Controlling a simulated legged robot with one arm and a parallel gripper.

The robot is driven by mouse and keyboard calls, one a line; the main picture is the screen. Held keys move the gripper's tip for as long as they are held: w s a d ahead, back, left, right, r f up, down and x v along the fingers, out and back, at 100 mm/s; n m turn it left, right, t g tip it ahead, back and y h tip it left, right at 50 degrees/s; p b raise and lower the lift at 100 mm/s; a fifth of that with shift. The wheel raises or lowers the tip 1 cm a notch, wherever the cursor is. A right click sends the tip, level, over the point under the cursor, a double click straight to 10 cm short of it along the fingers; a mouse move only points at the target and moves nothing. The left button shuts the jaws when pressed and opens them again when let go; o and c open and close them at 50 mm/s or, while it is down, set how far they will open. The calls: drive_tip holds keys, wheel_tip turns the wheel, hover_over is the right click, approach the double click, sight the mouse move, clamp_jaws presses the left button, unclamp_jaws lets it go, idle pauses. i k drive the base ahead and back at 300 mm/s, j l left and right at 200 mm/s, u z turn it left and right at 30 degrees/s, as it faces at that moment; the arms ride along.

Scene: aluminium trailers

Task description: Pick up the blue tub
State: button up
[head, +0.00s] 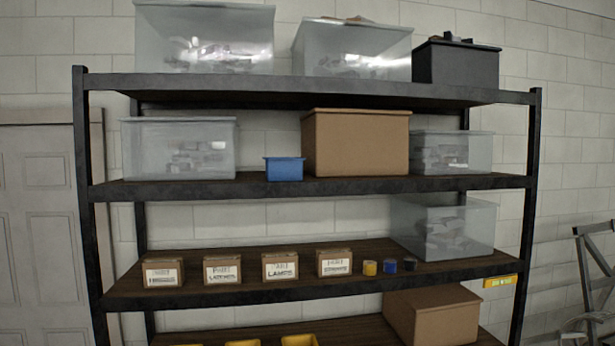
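A small blue tub (284,169) stands upright near the front edge of the second shelf from the top (260,193). It has a wider rim, and its inside cannot be seen from here. A large brown cardboard box (356,143) is close on its right. A clear plastic bin (179,149) is on its left, with a gap between them. My gripper is not in view.
The top shelf holds clear bins (204,40) and a black bin (456,64). Below are small labelled boxes (222,269), tape rolls (390,266) and a clear bin (443,228). Dark rack posts (533,150) stand at both sides. A door (45,230) is at left.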

sight(277, 168)
drive_tip(key=i+j+z, duration=0.55)
drive_tip(key=j, duration=0.15)
drive_tip(key=i+j+z, duration=0.3)
drive_tip(key=j, duration=0.15)
drive_tip(key=k+l, duration=0.05)
drive_tip(key=k, duration=0.05)
